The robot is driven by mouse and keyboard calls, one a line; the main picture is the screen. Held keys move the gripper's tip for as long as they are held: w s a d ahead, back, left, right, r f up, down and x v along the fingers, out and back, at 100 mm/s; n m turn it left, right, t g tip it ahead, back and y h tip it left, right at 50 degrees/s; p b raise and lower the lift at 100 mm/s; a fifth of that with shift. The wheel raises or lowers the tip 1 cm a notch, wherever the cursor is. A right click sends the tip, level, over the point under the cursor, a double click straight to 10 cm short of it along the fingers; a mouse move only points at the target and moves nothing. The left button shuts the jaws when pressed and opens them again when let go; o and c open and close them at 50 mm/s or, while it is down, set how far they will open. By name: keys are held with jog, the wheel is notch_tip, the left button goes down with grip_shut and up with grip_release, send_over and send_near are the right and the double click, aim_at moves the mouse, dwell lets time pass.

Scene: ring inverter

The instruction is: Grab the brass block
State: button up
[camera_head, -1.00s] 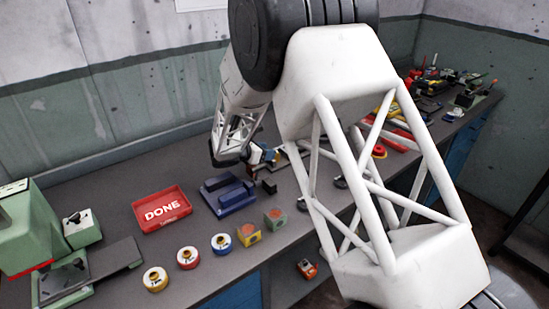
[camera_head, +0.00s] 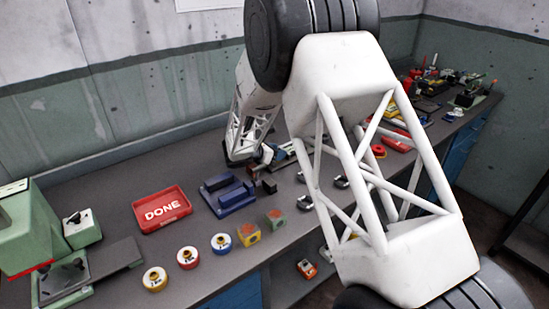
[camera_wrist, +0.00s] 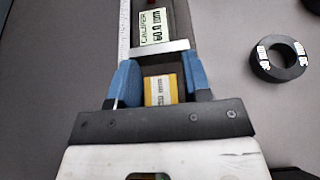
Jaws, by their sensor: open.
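In the wrist view a yellow, brass-coloured block (camera_wrist: 161,91) with a white label lies between the two blue fingers of my gripper (camera_wrist: 161,80). The fingers are open, one on each side of the block; I cannot tell whether either touches it. The block's near end is hidden by the dark gripper body. Just beyond it is a caliper (camera_wrist: 165,28) with a display reading about 60.0 mm. In the head view my gripper (camera_head: 262,157) is low over the bench by the caliper (camera_head: 285,153), and the block cannot be made out there.
A dark ring (camera_wrist: 278,60) with white labels lies right of the caliper. On the bench are a blue fixture (camera_head: 229,194), a red DONE tray (camera_head: 161,209), several coloured round pieces and two cubes (camera_head: 248,235). A green machine (camera_head: 35,225) stands at the left.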

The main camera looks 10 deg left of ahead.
jog(key=shift+c, duration=0.3)
grip_shut()
jog(key=shift+r, duration=0.1)
jog(key=shift+r, duration=4.95)
